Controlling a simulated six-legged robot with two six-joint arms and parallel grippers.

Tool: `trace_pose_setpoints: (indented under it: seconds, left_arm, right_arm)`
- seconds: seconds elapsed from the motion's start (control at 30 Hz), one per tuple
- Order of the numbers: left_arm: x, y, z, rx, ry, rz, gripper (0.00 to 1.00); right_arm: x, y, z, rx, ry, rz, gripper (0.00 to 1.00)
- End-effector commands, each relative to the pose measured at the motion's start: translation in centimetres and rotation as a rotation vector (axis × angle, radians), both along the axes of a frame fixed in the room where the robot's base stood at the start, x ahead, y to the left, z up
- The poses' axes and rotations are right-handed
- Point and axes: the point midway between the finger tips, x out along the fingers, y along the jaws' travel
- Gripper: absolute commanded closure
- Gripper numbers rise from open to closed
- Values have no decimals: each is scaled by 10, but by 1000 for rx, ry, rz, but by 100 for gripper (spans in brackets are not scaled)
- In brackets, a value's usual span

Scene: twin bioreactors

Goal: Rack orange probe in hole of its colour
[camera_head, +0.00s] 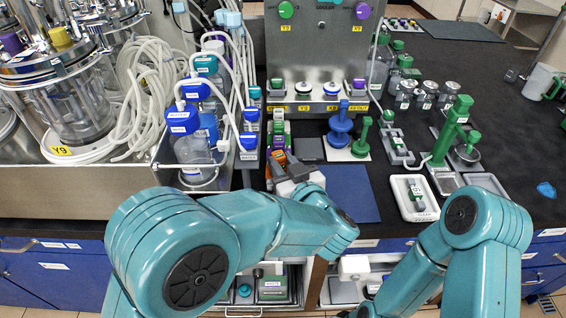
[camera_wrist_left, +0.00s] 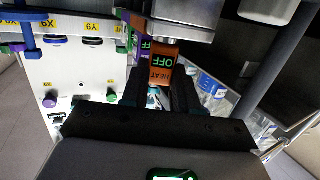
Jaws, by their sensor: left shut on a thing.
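My left gripper (camera_head: 290,170) reaches to the front end of a row of small coloured blocks, beside the left edge of the blue mat. A hole of orange colour is not discernible.
The blue mat (camera_head: 350,193) is bare at its front. A white tray (camera_head: 415,215) with a green-and-grey piece lies to its right. Blue-capped bottles (camera_head: 185,118) and tubing crowd the left. A steel panel (camera_head: 316,50) stands behind; green stands (camera_head: 452,130) are at right.

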Motion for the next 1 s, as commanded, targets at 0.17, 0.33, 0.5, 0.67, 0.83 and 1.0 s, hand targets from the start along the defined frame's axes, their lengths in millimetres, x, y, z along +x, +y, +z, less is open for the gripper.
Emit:
trace_pose_setpoints:
  seconds: [0.17,0.33,0.5,0.67,0.83,1.0]
  left_arm:
    - [-2,-4,-4,6,4,-8,41]
    - [-2,-4,-4,6,4,-8,41]
    - [-2,-5,-5,6,4,-9,41]
    - [-2,-5,-3,6,4,-9,41]
    - [-2,-4,18,3,0,-8,41]
    - [-2,-4,49,1,-1,-7,41]
  right_arm:
    - [0,0,-1,0,0,0,41]
    - [0,0,-1,0,0,0,41]
    - [0,0,-1,0,0,0,41]
    - [0,0,0,0,0,0,41]
    - [0,0,11,0,0,0,41]
    - [0,0,28,0,0,0,41]
